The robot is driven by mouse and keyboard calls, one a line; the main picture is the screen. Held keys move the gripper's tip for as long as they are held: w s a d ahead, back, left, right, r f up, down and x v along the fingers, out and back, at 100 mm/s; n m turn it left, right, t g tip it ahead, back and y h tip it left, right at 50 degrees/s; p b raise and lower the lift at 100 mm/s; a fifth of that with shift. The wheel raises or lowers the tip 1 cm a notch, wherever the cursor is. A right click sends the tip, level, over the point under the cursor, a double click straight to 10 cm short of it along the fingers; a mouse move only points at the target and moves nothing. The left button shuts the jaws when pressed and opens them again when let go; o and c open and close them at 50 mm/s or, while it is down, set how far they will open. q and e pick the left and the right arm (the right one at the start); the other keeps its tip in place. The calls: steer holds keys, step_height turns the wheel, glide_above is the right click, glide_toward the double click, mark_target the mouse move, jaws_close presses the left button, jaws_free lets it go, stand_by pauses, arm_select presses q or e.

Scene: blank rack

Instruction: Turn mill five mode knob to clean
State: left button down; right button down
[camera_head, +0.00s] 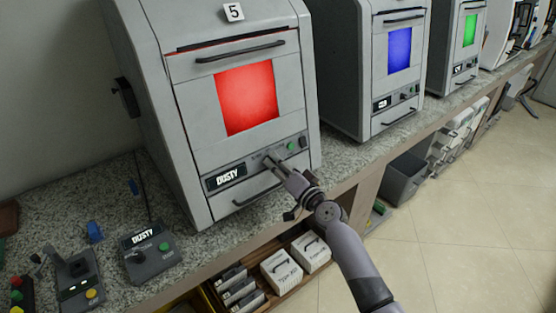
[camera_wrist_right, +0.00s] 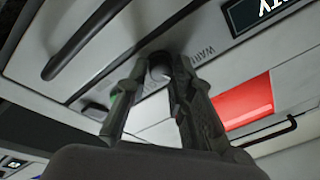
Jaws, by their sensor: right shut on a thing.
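Mill five (camera_head: 188,130) is the large grey machine under the number 5 sign (camera_head: 233,12), with a lit red window (camera_head: 246,97). Its front display (camera_head: 226,176) reads DUSTY. My right gripper (camera_head: 272,162) is at the control strip right of that display and covers most of the mode knob. In the right wrist view, the two fingers (camera_wrist_right: 155,80) are closed on the small dark knob (camera_wrist_right: 160,64), one on each side. Lettering starting "WAR" shows beside the knob; the rest of its labels and its pointer are hidden. My left gripper is not in view.
A green button (camera_head: 292,146) sits right of the knob, and a bar handle (camera_head: 257,193) runs below. A small control box (camera_head: 150,262), also reading DUSTY, stands on the counter at left. Mills with blue (camera_head: 400,50) and green windows stand further right.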

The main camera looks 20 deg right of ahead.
steer(key=m+h+p, duration=0.1)
steer(key=m+p, duration=0.4)
steer(key=m+g+h+p, duration=0.1)
steer(key=m+p, duration=0.4)
steer(key=m, duration=0.1)
steer(key=m+h+p, duration=0.1)
steer(key=m+p, duration=0.4)
steer(key=shift+s+a+r+m+g+h, duration=0.1)
steer(key=shift+a+r+m+g+h, duration=0.2)
steer(key=shift+m+g+h, duration=0.1)
steer(key=shift+f+m+p, duration=0.15)
steer(key=shift+m+p, duration=0.2)
steer(key=shift+m, duration=0.05)
steer(key=c, duration=1.4)
jaws_free()
